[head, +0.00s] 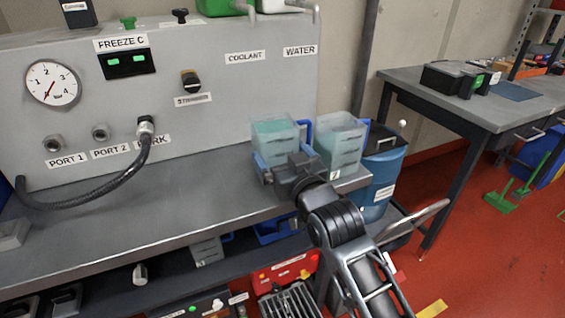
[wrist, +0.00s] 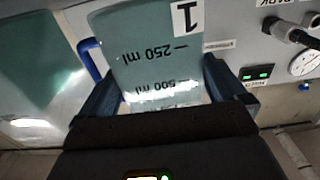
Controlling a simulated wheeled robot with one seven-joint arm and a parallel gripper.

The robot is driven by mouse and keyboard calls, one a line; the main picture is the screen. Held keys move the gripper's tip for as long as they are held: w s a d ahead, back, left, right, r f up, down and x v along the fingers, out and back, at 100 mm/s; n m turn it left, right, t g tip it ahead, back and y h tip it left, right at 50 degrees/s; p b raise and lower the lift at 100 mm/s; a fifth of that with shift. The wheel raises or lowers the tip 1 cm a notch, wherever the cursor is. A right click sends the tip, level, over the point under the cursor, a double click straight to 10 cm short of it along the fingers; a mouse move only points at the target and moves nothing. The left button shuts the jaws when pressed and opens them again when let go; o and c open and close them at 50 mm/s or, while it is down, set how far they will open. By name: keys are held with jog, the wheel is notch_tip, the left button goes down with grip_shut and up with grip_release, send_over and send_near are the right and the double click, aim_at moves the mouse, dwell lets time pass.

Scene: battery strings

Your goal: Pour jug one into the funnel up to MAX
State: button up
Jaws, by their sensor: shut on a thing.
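Jug one (head: 275,132) is a clear jug of teal liquid with a blue handle on its right, upright at the right end of the bench. In the wrist view, jug one (wrist: 150,50) shows its "1" label and its 250 ml and 500 ml marks upside down. My gripper (head: 282,168) is shut on jug one from the front. In the wrist view its blue fingers (wrist: 152,92) lie on either side of the jug. I cannot tell whether the jug's base touches the bench. I cannot make out a funnel or a MAX mark.
A second teal jug (head: 340,142) stands close on the right and also shows in the wrist view (wrist: 35,55). A blue drum (head: 377,185) stands beyond the bench end. A grey panel (head: 210,60) with gauge, ports and a black hose (head: 110,200) backs the bench. The bench's middle is clear.

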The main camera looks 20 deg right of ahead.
jog(key=shift+r+p, duration=0.95)
jog(key=shift+r, duration=0.55)
dwell(0.5)
